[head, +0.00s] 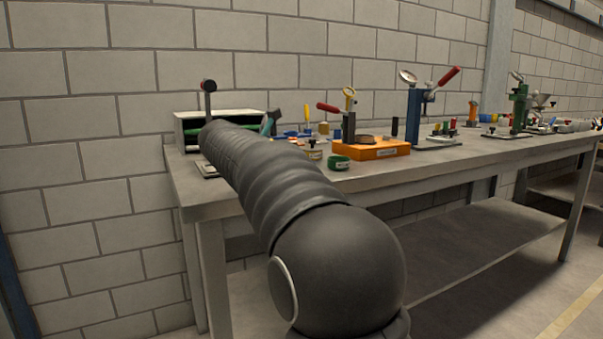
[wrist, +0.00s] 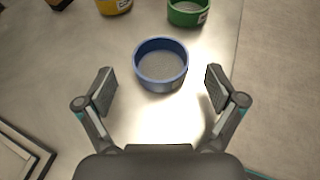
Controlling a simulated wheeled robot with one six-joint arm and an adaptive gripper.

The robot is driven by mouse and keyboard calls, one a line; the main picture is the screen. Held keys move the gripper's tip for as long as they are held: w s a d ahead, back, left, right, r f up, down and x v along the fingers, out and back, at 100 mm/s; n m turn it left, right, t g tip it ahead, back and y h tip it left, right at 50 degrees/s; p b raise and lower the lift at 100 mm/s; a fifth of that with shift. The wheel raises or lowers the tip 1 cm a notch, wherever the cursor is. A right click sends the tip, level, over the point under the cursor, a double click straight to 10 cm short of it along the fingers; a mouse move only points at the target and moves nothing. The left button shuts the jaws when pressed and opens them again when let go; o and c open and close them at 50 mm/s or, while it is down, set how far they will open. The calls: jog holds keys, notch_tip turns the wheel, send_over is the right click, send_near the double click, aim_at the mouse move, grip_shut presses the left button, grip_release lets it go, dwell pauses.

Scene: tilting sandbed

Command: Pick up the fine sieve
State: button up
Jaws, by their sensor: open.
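A blue round sieve (wrist: 161,82) with a grey mesh floor lies flat on the bench, just ahead of and between the spread fingers of my gripper (wrist: 160,80) in the wrist view. My gripper is open and empty, with a finger to each side of the blue sieve and gaps between. A green sieve (wrist: 187,14) and a yellow one (wrist: 114,5) lie beyond it. The green sieve also shows in the head view (head: 339,162), as does the yellow one (head: 312,151). Their labels are too small to read, so I cannot tell which is the fine one. My arm hides the blue sieve in the head view.
The grey bench (head: 445,158) runs along a block wall. An orange box (head: 371,149) and a blue press (head: 413,112) stand to the right. A white-framed shelf box (head: 188,128) stands at the back left. In the wrist view, the bench edge lies right of the sieves.

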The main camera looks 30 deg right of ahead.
jog(key=x, duration=0.2)
jog(key=shift+w+d+f, duration=0.1)
jog(key=shift+d, duration=0.15)
jog(key=c, duration=1.2)
jog(key=shift+c, duration=0.2)
